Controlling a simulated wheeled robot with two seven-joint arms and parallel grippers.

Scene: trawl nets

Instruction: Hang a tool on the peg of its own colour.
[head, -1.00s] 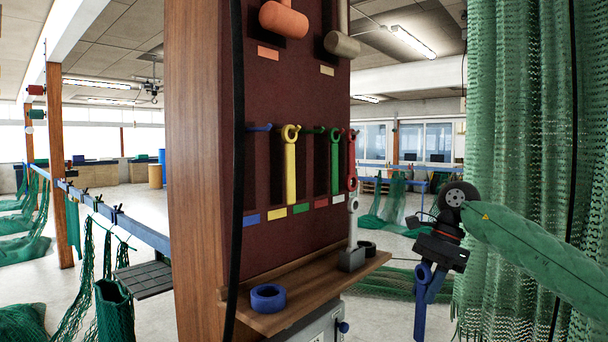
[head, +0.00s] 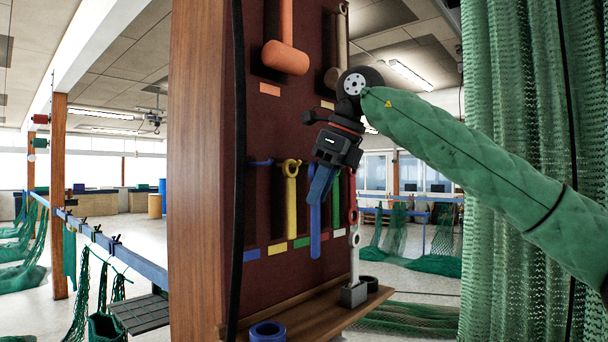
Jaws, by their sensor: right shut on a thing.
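My right gripper (head: 322,186) is shut on a long blue tool (head: 315,232), which hangs down from its fingers in front of the board. The blue peg (head: 261,163) is bare, to the left of the gripper, above a blue label (head: 251,255). A yellow tool (head: 291,205) hangs on the yellow peg between the blue peg and the gripper. A green tool (head: 336,205) hangs behind the held tool, mostly hidden by it and the gripper. A red tool (head: 352,200) hangs at the board's right edge. My left gripper is not in view.
The wooden shelf (head: 330,322) under the board carries a blue ring (head: 267,332), a grey stand (head: 354,292) and a dark ring (head: 369,283). Mallets, one with an orange head (head: 285,57), hang above. Green netting (head: 510,150) hangs at the right.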

